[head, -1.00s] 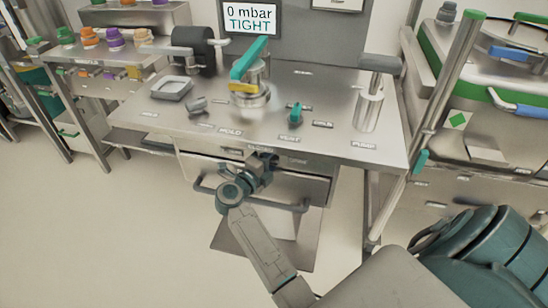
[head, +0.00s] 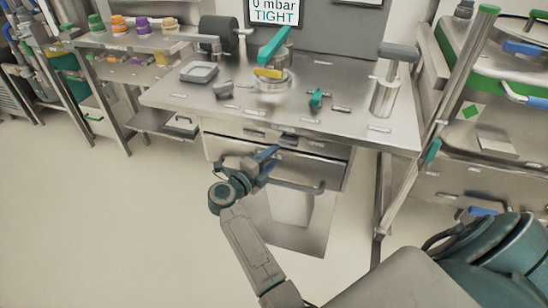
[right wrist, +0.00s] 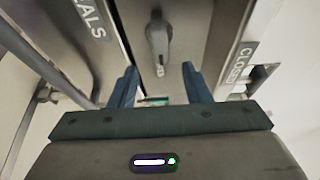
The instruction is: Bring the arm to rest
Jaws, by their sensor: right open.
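My right gripper (head: 268,160) is in front of the steel bench (head: 345,124), just below its front edge and near the drawer front (head: 225,150). In the right wrist view its two blue fingers (right wrist: 160,82) are apart, with nothing between the tips. A grey latch handle (right wrist: 158,45) shows beyond the fingers, apart from them as far as I can tell. My right arm reaches up from the lower right, bent at the wrist. My left gripper is not in view.
The drawer's bar handle (head: 298,188) sticks out just right of my gripper. A screen (head: 273,12) reads 0 mbar TIGHT. A side shelf (head: 120,45) holds coloured caps. A green-trimmed machine (head: 490,75) stands at right. The floor at left is clear.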

